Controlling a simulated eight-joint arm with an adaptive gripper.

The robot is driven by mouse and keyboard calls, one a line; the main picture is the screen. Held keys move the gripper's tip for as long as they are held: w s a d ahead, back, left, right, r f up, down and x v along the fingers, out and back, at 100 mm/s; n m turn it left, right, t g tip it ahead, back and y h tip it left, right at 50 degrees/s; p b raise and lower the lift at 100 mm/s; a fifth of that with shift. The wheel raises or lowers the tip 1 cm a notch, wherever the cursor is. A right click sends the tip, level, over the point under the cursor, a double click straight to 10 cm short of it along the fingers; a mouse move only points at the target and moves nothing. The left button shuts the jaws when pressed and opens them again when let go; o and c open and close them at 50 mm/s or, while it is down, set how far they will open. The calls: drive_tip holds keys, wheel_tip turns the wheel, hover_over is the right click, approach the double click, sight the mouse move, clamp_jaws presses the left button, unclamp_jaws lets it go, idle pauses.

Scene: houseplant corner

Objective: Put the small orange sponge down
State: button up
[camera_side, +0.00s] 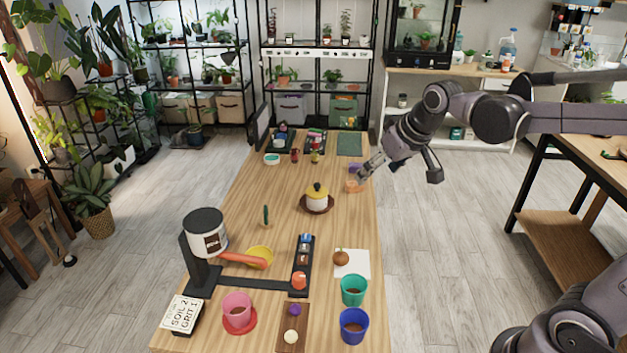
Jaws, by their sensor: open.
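The small orange sponge (353,187) is a small block near the right edge of the wooden table (270,215), right of the yellow-lidded pot. It appears to rest on the tabletop. My gripper (364,172) reaches in from the right, tilted down, with its fingertips just above and behind the sponge. It is open. At this size I cannot tell whether a fingertip touches the sponge. A purple block (354,167) lies just behind it, partly beside the fingers.
A yellow-lidded pot (317,195) on a brown saucer stands left of the sponge. A dark tray strip (300,270), a green cup (354,290), a blue cup (353,327) and a pink cup (237,308) are nearer the front. The table between pot and sponge is clear.

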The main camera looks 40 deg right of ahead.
drive_tip(key=s+a+f, duration=0.2)
drive_tip(key=s, duration=0.4)
drive_tip(key=s+a+f+n+t, duration=0.1)
drive_tip(key=s+a+f, duration=0.1)
drive_tip(key=s, duration=0.4)
drive_tip(key=shift+a+f+n+y, duration=0.3)
drive_tip(key=shift+a+f+y, duration=0.1)
drive_tip(key=shift+a, duration=0.25)
